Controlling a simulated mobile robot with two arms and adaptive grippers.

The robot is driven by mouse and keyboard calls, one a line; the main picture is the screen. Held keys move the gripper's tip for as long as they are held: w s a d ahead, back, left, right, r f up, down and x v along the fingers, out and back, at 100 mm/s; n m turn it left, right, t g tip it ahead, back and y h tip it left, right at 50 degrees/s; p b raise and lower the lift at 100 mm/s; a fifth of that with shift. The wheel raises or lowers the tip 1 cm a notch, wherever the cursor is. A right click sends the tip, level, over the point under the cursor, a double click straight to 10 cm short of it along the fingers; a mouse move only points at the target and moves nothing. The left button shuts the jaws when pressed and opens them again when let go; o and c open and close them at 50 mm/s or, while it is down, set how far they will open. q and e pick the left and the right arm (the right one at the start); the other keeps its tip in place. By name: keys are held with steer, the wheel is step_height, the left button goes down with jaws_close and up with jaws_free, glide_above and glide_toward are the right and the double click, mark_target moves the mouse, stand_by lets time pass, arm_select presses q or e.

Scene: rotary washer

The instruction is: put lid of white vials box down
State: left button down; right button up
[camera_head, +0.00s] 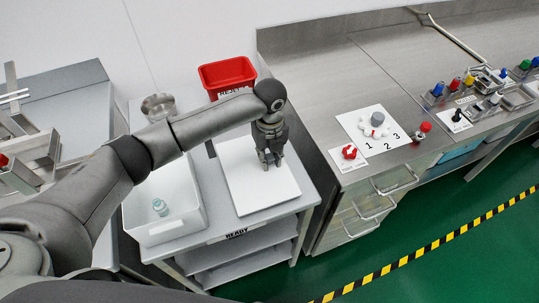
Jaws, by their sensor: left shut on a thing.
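The white lid (262,193) is a flat, pale rectangular plate over the right half of the small steel table. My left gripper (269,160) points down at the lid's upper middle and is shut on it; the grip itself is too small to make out. I cannot tell whether the lid touches the tabletop or is held just above it. The white vials box (185,233) stands open on the table's left half, beside the lid. A small vial with a teal band (160,207) is inside it. My right gripper is out of view.
A steel counter (330,125) with a numbered white plate (381,146) and red knobs stands to the right.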

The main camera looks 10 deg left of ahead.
arm_select(q)
steer(key=shift+f, duration=0.15)
steer(key=c, duration=1.3)
jaws_free()
steer(key=shift+r+b, duration=0.5)
steer(key=shift+r, duration=5.65)
